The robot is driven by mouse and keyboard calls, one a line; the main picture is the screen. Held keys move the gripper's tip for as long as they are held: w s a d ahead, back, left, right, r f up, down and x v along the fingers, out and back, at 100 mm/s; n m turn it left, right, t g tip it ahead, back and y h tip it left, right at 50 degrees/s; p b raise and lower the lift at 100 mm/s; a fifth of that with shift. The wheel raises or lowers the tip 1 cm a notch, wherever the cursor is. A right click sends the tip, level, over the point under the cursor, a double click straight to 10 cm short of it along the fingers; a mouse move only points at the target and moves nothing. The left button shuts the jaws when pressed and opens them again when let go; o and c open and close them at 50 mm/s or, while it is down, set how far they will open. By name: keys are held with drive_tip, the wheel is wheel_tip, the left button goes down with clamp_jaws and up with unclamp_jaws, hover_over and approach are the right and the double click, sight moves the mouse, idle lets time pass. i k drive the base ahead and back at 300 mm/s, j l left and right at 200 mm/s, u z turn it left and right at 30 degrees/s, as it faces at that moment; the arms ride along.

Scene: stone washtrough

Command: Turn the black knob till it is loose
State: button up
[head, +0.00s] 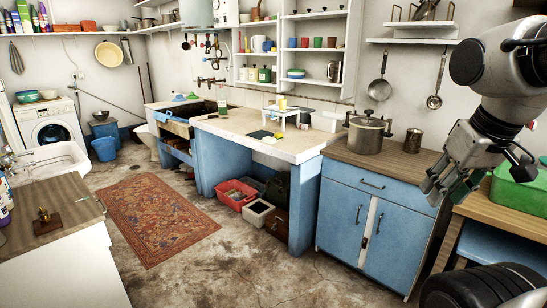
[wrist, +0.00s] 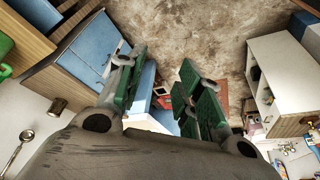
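A small brass fitting on a dark block (head: 45,219) stands on the left counter in the head view. Its top looks dark, but it is too small to tell whether that is a black knob. A steel pot (head: 366,136) on the right cabinet has a small dark knob (head: 368,112) on its lid. I cannot tell which of these is the task's knob. My gripper (head: 447,190) is at the right, in the air before the right cabinet, far from the brass fitting and to the right of the pot. In the wrist view my gripper (wrist: 165,68) is open, with nothing between its green-padded fingers.
A metal can (head: 413,140) stands beside the pot. A green box (head: 515,185) sits on a wooden table at the right, close to my arm. The left counter (head: 75,200) is mostly bare near the fitting. A patterned rug (head: 158,215) lies on open floor between the counters.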

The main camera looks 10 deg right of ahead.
sight(368, 112)
drive_tip(key=i+z, duration=0.1)
drive_tip(key=i, duration=0.45)
drive_tip(key=i+j+z, duration=0.15)
drive_tip(key=i, duration=0.4)
drive_tip(key=i+j+z, duration=0.1)
drive_tip(key=i, duration=0.4)
drive_tip(key=i+j+z, duration=0.15)
drive_tip(key=i, duration=0.4)
drive_tip(key=j, duration=0.1)
